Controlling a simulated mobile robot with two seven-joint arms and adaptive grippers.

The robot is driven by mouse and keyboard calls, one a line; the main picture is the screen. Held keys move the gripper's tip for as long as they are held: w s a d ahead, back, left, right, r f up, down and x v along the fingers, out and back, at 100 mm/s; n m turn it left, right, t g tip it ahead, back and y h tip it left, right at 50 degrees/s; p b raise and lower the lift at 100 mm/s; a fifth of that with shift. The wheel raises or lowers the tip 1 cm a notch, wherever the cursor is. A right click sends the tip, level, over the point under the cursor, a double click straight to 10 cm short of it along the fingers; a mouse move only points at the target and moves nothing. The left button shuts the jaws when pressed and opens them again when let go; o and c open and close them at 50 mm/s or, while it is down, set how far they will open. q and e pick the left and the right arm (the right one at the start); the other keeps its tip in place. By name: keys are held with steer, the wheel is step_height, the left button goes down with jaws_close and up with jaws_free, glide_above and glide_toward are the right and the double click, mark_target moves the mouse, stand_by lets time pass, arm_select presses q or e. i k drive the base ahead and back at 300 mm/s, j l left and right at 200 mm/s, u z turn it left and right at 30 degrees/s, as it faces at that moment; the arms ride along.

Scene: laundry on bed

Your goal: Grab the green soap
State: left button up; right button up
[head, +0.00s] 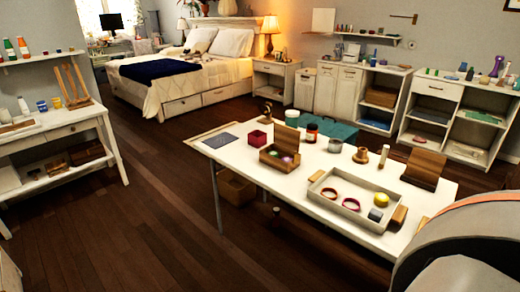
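I cannot pick out a green soap with certainty. A small round greenish item (288,159) sits beside a pink one in an open wooden box (268,158) on the white table (262,177); it is too small to identify. Small green items also stand on the white shelf unit (437,88) at the back right, but they are too small to name. Neither of my grippers shows in the head view.
A bed (150,98) stands behind. A desk (60,130) is at left. Wooden floor (165,215) between desk and table is clear.

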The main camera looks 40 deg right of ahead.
mark_target(273, 154)
steer(key=i, duration=3.05)
steer(key=i+z, duration=0.2)
steer(key=z, duration=0.15)
steer(key=i+j+z, duration=0.1)
steer(key=z, duration=0.3)
steer(key=i+j+z, duration=0.15)
steer(key=z, duration=0.2)
steer(key=i+z, duration=0.1)
steer(key=z, duration=1.55)
